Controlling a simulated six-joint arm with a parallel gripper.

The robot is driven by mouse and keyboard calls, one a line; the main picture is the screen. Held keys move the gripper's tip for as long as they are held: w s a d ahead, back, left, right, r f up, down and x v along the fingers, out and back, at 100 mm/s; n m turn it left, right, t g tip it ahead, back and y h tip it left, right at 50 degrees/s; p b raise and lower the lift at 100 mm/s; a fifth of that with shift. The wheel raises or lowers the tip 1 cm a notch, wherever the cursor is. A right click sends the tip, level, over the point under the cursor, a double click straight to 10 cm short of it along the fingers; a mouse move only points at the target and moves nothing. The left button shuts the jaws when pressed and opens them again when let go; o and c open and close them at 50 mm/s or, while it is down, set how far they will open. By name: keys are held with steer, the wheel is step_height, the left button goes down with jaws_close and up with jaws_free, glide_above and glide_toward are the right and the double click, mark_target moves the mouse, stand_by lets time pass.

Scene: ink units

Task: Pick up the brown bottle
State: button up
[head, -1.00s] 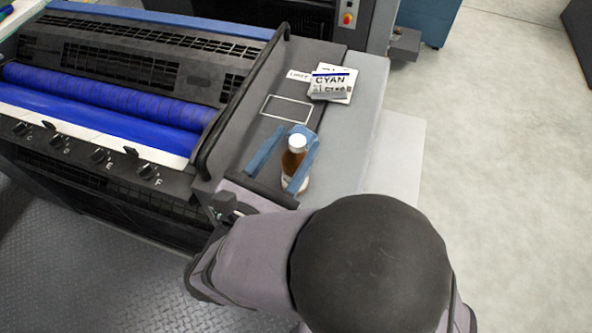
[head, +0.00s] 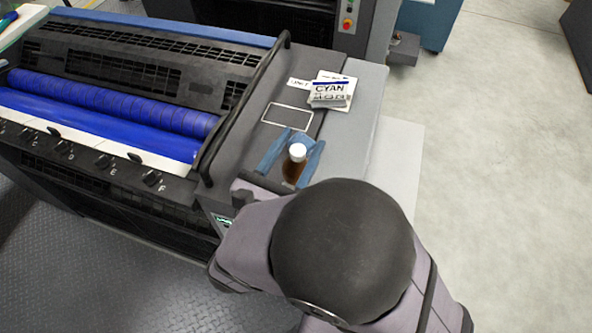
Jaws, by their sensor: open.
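The brown bottle (head: 293,170) with a white cap stands upright on the grey side ledge of the machine, in the head view. My gripper (head: 292,146) is open, with one blue finger to the left of the bottle and one to the right. The bottle is between the fingers, and I cannot tell whether either touches it. The bottle's lower part is hidden behind my gripper and arm.
A white rectangle outline (head: 287,116) is marked on the ledge just beyond my gripper. A stack of cards labelled CYAN (head: 330,90) lies farther back. A black handrail (head: 243,107) and blue rollers (head: 120,100) are to the left. Open floor (head: 500,150) is at right.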

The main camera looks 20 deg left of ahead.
steer(key=shift+w+d+r+p, duration=0.15)
steer(key=shift+w+p, duration=0.1)
steer(key=shift+w, duration=0.55)
steer(key=shift+w+d+f+p, duration=0.1)
steer(key=shift+w+p, duration=0.15)
steer(key=shift+w, duration=0.5)
jaws_close()
steer(key=shift+r, duration=0.1)
steer(key=shift+r, duration=0.15)
